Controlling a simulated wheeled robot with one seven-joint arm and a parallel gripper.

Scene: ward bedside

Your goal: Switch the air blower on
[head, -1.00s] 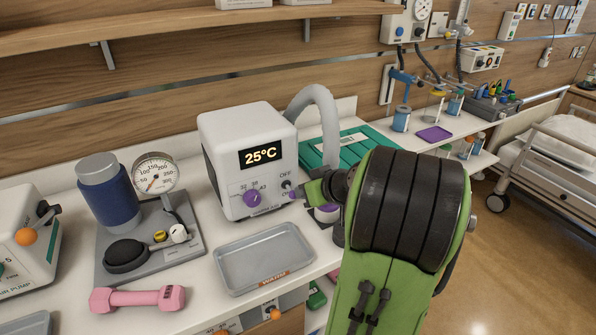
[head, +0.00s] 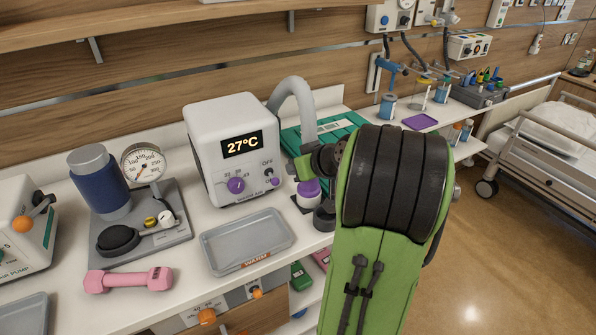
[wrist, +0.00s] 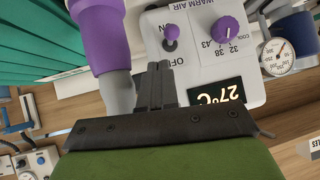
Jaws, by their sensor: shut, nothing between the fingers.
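The air blower (head: 215,170) is a white box with a grey hose, standing on the counter. Its lit display (head: 242,145) reads 27°C. Its front has a purple dial (head: 236,185) and a toggle switch with a purple tip (head: 275,182). In the wrist view, which is upside down, the toggle tip (wrist: 171,32) leans to the ON side. My gripper (head: 294,170) is just right of the switch, partly hidden by my arm. In the wrist view my gripper (wrist: 155,75) is shut and empty, its tips apart from the toggle.
A metal tray marked WARM (head: 215,257) lies in front of the blower. A pressure gauge device (head: 145,162) and a pink dumbbell (head: 128,280) are at the left. A teal folded item (head: 330,126) lies behind.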

